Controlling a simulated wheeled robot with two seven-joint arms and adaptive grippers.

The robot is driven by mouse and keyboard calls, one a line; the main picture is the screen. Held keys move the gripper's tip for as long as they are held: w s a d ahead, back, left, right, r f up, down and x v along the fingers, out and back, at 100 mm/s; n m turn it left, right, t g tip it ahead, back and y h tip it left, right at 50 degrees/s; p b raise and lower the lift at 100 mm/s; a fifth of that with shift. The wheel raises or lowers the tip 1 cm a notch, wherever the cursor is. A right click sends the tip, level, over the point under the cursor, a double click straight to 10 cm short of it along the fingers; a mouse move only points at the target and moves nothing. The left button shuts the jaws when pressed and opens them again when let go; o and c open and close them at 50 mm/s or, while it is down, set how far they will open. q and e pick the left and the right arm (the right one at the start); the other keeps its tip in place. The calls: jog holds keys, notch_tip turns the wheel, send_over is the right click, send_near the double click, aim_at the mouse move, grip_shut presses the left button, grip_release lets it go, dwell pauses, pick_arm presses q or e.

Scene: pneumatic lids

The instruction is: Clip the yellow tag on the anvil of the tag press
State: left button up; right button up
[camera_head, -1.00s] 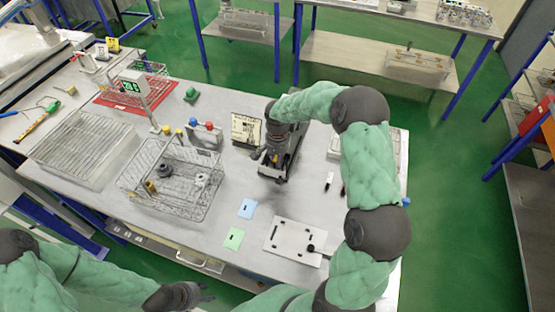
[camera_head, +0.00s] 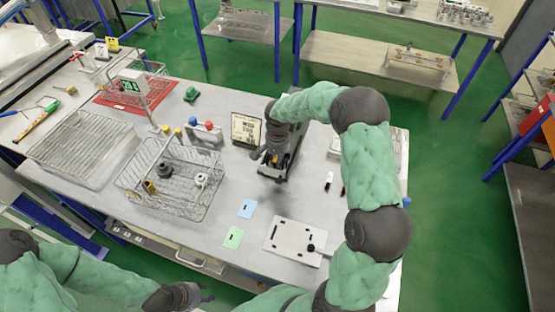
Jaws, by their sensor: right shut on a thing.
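The tag press (camera_head: 293,169) is a dark and grey device on the bench, right of centre. My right gripper (camera_head: 272,163) is over its left side, pointing down, and hides much of it, including the anvil. A small yellow patch, which looks like the yellow tag (camera_head: 283,161), shows at the fingers. Whether it touches the anvil cannot be made out. A blue tag (camera_head: 247,208) and a green tag (camera_head: 233,237) lie flat on the bench in front. My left gripper (camera_head: 205,297) is low at the bottom edge, away from the bench items; its fingers are too small to read.
A wire basket (camera_head: 183,212) with parts stands left of the press. A white plate (camera_head: 288,239) with a black knob lies in front right. The bench between the basket and the press is mostly clear.

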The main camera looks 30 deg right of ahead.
jog(key=shift+f, duration=0.15)
jog(key=o, duration=1.1)
jog(key=shift+c, duration=0.2)
jog(key=shift+o, duration=0.6)
jog(key=shift+w+r+p, duration=0.2)
jog(key=shift+r+p, duration=0.5)
jog(key=shift+r, duration=0.75)
jog(key=shift+s+r+p, duration=0.15)
jog(key=shift+r+p, duration=1.15)
jog(key=shift+r, duration=0.85)
jog(key=shift+f, duration=0.1)
